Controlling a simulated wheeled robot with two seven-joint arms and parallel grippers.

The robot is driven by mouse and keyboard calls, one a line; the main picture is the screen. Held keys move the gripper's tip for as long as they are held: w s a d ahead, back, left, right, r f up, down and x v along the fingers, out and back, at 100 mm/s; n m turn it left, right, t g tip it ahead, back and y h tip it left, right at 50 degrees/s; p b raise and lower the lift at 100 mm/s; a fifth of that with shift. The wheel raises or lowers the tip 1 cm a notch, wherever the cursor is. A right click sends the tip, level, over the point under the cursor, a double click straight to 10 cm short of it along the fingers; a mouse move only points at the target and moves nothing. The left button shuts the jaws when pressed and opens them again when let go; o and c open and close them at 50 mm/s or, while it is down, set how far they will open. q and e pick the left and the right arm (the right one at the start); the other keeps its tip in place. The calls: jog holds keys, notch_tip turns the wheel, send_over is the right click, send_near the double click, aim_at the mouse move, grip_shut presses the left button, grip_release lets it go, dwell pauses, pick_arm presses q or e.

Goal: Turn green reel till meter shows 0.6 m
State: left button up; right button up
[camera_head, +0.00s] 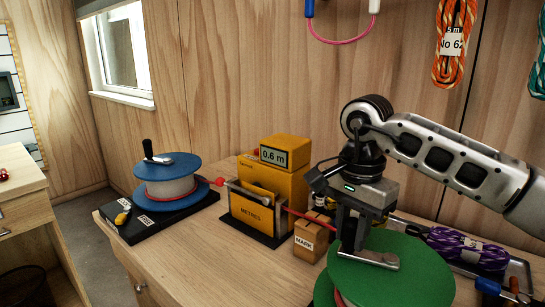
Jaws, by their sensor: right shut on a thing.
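The green reel (410,276) lies at the bottom right on the bench, cut off by the frame's lower edge. A grey crank arm (370,259) lies across its top. My right gripper (352,240) points down over the crank and is shut on its handle, which the fingers mostly hide. The yellow meter (288,142) has a display reading 0.6 m, above a box labelled METRES (252,212). A red cord (297,212) runs from the meter toward the green reel. My left gripper is not in view.
A blue reel (170,167) with a black crank stands on a dark base at the left. A wooden block marked MARK (310,238) stands close to the green reel. A purple rope coil (465,248) lies at the right. Bare bench shows in front of the meter.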

jog(key=o, duration=1)
jog(key=shift+o, duration=0.2)
jog(key=shift+r, duration=0.1)
